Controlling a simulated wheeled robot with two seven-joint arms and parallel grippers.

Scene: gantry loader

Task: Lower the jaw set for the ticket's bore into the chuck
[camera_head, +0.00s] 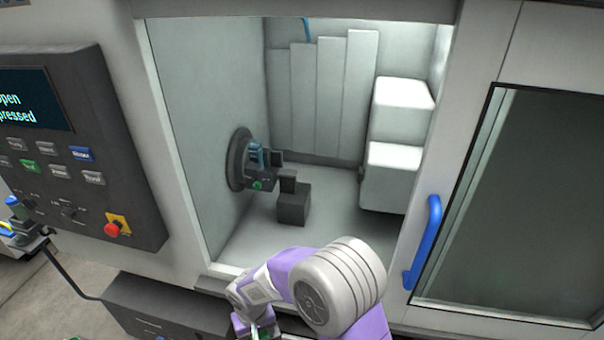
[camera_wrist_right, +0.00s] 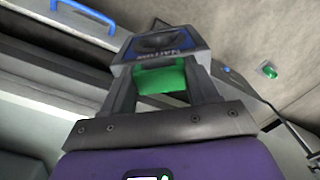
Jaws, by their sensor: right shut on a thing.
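The chuck (camera_head: 237,160) is a dark round disc on the left inner wall of the open machine in the head view. Blue, dark and green parts show at its face. My right gripper (camera_wrist_right: 162,76) is shut on a jaw set (camera_wrist_right: 160,48) in the right wrist view. The held piece has a blue and dark top, a label that seems to read "NARROW", and a green part between the fingers. In the head view my right arm is low in front of the machine opening, with the gripper cut off at the bottom edge. My left gripper is out of view. No ticket is readable.
A dark stepped block (camera_head: 294,203) stands on the chamber floor beside the chuck. White housings (camera_head: 392,175) fill the chamber's right side. The door with a blue handle (camera_head: 423,240) is slid right. A control panel (camera_head: 75,150) stands left. The chamber's front middle is clear.

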